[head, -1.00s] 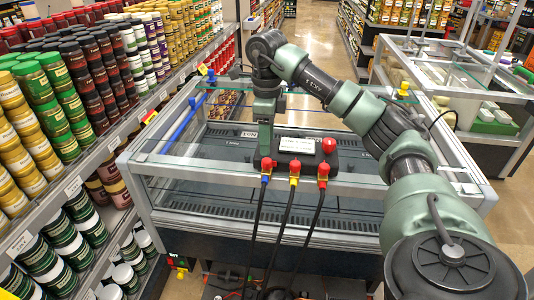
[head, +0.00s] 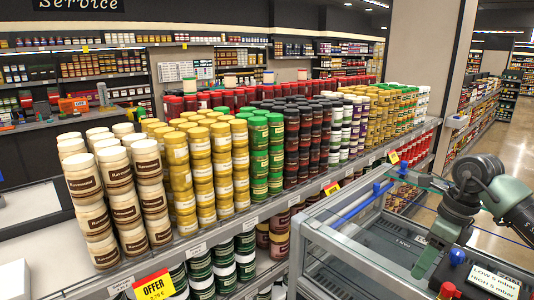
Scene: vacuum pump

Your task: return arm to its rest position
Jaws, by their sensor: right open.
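My right arm (head: 490,185) comes in from the right edge, bent over the glass-topped case, with its dark wrist hanging down. My right gripper (head: 425,263) is at the lower right, pointing down just left of the pump box. Its jaws are open; its fingertips are small and hard to make out. The pump box (head: 510,289), with a white label (head: 494,281), is partly cut off by the lower right corner. A blue connector (head: 457,256) and a red connector (head: 447,290) show at its left end. I cannot tell whether the gripper touches the box. My left gripper is out of view.
The display case (head: 335,238) has a metal rim and a blue rod (head: 365,203) on its left side. Left of it, a long shelf (head: 215,232) holds several rows of stacked jars. The aisle floor (head: 505,150) is clear at the far right.

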